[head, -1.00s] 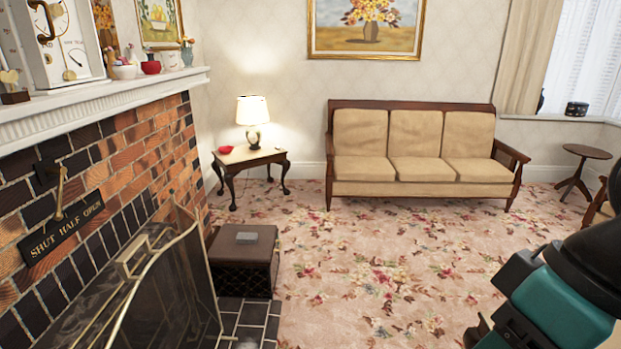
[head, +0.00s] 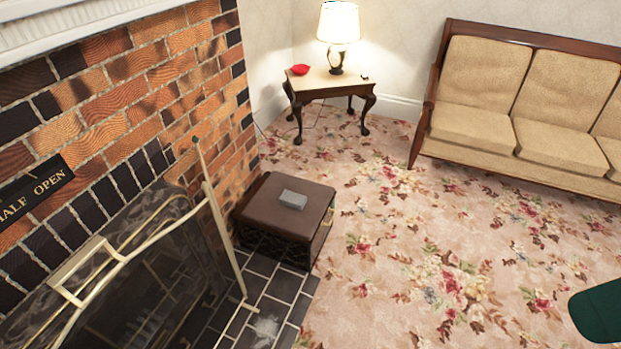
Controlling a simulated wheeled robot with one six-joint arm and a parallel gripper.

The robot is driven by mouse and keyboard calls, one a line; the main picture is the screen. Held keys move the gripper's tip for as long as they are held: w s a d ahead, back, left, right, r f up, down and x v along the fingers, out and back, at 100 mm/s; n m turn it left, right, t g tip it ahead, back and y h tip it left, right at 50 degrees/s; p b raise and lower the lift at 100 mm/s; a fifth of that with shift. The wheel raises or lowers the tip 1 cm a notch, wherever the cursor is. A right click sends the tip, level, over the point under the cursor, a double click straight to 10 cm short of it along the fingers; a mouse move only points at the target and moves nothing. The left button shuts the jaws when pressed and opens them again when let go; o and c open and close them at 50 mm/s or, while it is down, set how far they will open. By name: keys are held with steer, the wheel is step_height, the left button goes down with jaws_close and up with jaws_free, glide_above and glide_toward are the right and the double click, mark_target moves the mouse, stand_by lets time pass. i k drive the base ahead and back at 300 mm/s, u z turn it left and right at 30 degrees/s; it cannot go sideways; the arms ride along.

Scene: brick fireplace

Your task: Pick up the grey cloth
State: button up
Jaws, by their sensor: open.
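A small grey block-like item (head: 293,199) lies on top of the dark brown box (head: 262,214) beside the fireplace; I cannot tell whether it is a folded cloth. A pale grey patch (head: 265,328) shows on the dark hearth tiles near the bottom edge; I cannot tell whether it is cloth or a mark. My gripper is out of view.
A fire screen (head: 150,262) with a brass frame stands in front of the brick fireplace, left of the box. A side table (head: 328,82) holds a lamp and a red item. A beige sofa (head: 560,137) stands at the upper right. The floral carpet between is clear.

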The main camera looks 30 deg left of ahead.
mark_target(292, 199)
steer(key=i, duration=3.5)
steer(key=u, duration=3.65)
